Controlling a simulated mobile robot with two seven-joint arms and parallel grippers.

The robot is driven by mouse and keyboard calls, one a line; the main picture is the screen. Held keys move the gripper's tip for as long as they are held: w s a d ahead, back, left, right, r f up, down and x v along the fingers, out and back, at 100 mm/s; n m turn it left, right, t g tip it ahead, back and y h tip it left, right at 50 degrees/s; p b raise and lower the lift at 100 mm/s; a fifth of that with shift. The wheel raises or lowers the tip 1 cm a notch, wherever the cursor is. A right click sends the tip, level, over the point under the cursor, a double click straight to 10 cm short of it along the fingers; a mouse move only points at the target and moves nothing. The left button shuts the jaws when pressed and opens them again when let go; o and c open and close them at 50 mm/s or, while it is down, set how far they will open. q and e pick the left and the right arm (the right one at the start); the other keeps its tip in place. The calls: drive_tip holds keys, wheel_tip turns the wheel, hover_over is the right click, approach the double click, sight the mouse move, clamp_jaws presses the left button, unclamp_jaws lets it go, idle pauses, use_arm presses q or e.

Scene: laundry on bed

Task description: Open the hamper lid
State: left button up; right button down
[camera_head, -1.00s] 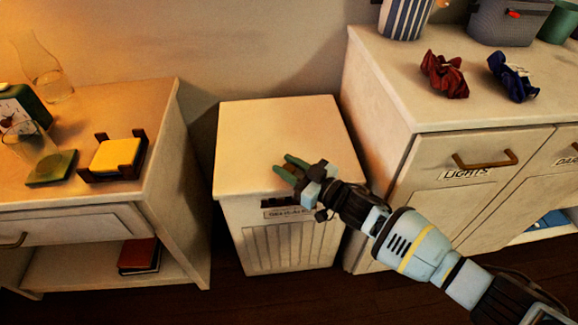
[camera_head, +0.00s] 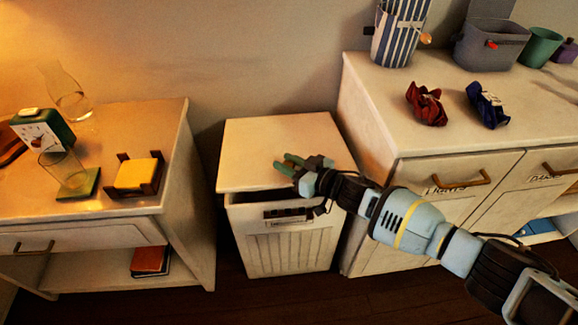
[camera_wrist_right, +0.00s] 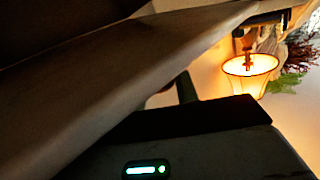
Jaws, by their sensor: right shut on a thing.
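The hamper (camera_head: 290,245) is a pale box with slatted front panels, standing on the floor between two pieces of furniture. Its flat lid (camera_head: 270,140) is slightly raised at the front, with a dark gap between it and the body. My right gripper (camera_head: 288,163) is shut on the lid at its front edge, its green fingers showing over the top. In the right wrist view the lid (camera_wrist_right: 130,75) shows as a large pale slab close to the camera. My left gripper is in neither view.
A nightstand (camera_head: 190,150) with a yellow-topped coaster holder (camera_head: 138,172) and a clock (camera_head: 42,130) stands left. A dresser (camera_head: 375,110) with a red scrunchie (camera_head: 426,104) and a blue scrunchie (camera_head: 488,106) stands close on the right. A lit lamp (camera_wrist_right: 250,68) shows in the wrist view.

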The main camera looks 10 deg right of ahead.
drive_tip(key=shift+m+g+h, duration=0.3)
drive_tip(key=shift+m+g, duration=0.1)
drive_tip(key=shift+m, duration=0.1)
drive_tip(key=r+p, duration=0.1)
drive_tip(key=r, duration=0.1)
drive_tip(key=w+r+p, duration=0.1)
drive_tip(key=r+p, duration=0.1)
drive_tip(key=w+r+p, duration=0.1)
drive_tip(key=r, duration=0.1)
drive_tip(key=shift+w, duration=0.2)
drive_tip(key=w+r+m+g+h+p, duration=0.1)
drive_tip(key=w+r+g+p, duration=0.1)
drive_tip(key=w+r, duration=0.3)
drive_tip(key=shift+r+m+p, duration=0.35)
drive_tip(key=shift+r+m, duration=0.05)
drive_tip(key=shift+r, duration=0.2)
